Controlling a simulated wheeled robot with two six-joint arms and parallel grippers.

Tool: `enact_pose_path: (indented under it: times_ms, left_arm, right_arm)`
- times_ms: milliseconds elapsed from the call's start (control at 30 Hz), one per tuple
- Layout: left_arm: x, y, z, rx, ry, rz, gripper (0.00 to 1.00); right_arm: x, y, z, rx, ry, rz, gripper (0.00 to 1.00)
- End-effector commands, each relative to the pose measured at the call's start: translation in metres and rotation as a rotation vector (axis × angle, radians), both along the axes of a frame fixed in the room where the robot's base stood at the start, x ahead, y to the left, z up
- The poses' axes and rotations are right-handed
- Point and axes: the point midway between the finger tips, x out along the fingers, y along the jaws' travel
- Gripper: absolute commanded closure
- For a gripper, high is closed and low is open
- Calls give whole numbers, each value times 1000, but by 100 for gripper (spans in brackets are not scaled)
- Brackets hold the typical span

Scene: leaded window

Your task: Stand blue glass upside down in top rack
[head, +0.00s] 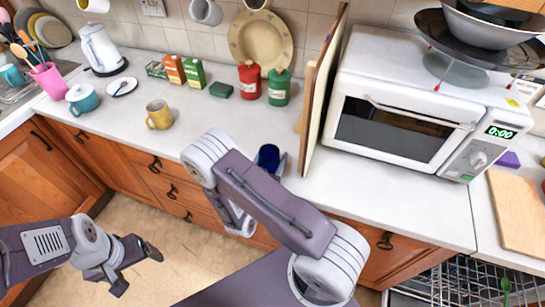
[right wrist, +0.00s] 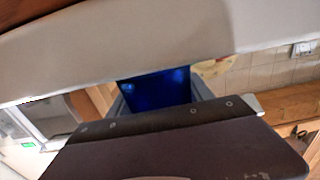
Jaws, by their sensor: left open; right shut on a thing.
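The blue glass (head: 268,154) is at the front edge of the counter in the head view, partly hidden by my right arm. In the right wrist view the blue glass (right wrist: 158,88) sits between the fingers of my right gripper (right wrist: 160,100), which is shut on it. Whether it touches the counter is hidden. My left gripper (head: 135,266) is open and empty over the floor at lower left. A wire dishwasher rack (head: 440,287) shows at the lower right, cut off by the frame edge.
A white microwave (head: 405,105) stands on the counter at right, with boards (head: 322,90) leaning beside it. A yellow mug (head: 159,114) stands left of the glass. A cutting board (head: 519,210) lies at far right. The counter below the microwave is clear.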

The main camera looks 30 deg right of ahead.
Motion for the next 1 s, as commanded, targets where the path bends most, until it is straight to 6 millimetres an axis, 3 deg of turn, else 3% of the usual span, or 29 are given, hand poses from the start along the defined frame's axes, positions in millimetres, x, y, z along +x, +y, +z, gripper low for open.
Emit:
enact_pose_path:
  times_ms: [867,900,967,1000]
  left_arm:
    - [0,0,-6,0,0,0,17]
    - [0,0,-6,0,0,0,17]
    - [0,0,-5,0,0,0,17]
    - [0,0,-5,0,0,0,17]
  right_arm:
    - [0,0,-10,0,-1,0,92]
    - [0,0,-10,0,-1,0,35]
    - [0,0,-9,0,-1,0,19]
    - [0,0,-10,0,-1,0,16]
